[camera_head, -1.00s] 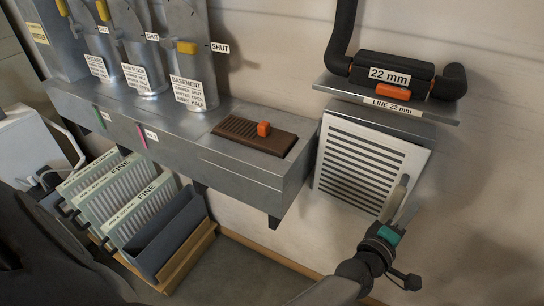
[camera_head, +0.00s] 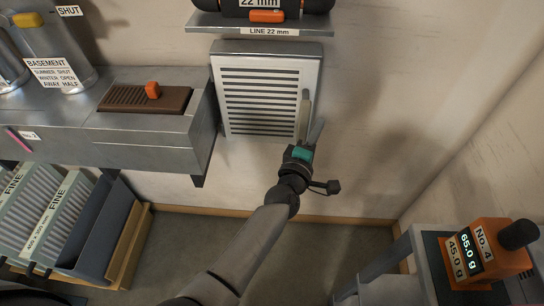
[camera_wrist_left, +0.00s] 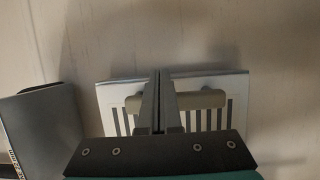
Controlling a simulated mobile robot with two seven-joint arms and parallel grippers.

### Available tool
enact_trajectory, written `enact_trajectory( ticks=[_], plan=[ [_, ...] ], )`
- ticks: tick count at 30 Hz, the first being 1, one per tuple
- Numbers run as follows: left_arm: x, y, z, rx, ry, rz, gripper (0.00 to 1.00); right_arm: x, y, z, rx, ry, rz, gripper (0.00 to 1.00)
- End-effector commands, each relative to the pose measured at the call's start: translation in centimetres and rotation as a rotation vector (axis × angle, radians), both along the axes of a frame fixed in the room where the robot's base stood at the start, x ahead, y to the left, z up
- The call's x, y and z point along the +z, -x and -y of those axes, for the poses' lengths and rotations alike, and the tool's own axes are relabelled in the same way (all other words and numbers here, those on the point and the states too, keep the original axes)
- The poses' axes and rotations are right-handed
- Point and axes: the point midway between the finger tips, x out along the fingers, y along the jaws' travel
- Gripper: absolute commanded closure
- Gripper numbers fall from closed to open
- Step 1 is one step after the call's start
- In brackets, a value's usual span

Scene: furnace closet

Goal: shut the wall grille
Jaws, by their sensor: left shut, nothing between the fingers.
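The wall grille (camera_head: 262,98) is a pale panel with dark horizontal slots, low on the wall under a metal shelf. Its upright handle (camera_head: 305,113) is on the right side. The panel sits close to its housing; I cannot tell if a small gap is left. My left gripper (camera_head: 316,132) is shut and empty, at the lower end of the handle. In the left wrist view its closed fingers (camera_wrist_left: 160,103) cross in front of the handle (camera_wrist_left: 204,101), which shows on both sides. Contact cannot be told. My right gripper is out of view.
The metal shelf (camera_head: 212,24) with a pipe fitting is above the grille. A grey duct (camera_head: 150,157) with a brown slider plate (camera_head: 145,98) juts out at left. An orange scale unit (camera_head: 487,262) stands at lower right. The wall right of the grille is bare.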

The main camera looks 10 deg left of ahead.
Motion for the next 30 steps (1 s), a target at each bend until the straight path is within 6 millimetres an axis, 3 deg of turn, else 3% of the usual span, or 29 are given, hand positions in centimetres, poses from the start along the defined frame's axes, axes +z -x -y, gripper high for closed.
enact_trajectory(
  ticks=[5,21,30],
  plan=[
    [0.0,2.0,-0.5,0.000,-0.001,-0.002,1.00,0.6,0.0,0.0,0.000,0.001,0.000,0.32],
    [0.0,11.8,-2.9,-0.002,-0.002,-0.003,1.00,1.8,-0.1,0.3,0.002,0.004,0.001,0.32],
    [0.0,14.4,-3.5,-0.001,-0.001,0.000,1.00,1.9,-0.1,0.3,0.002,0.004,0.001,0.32]
  ],
)
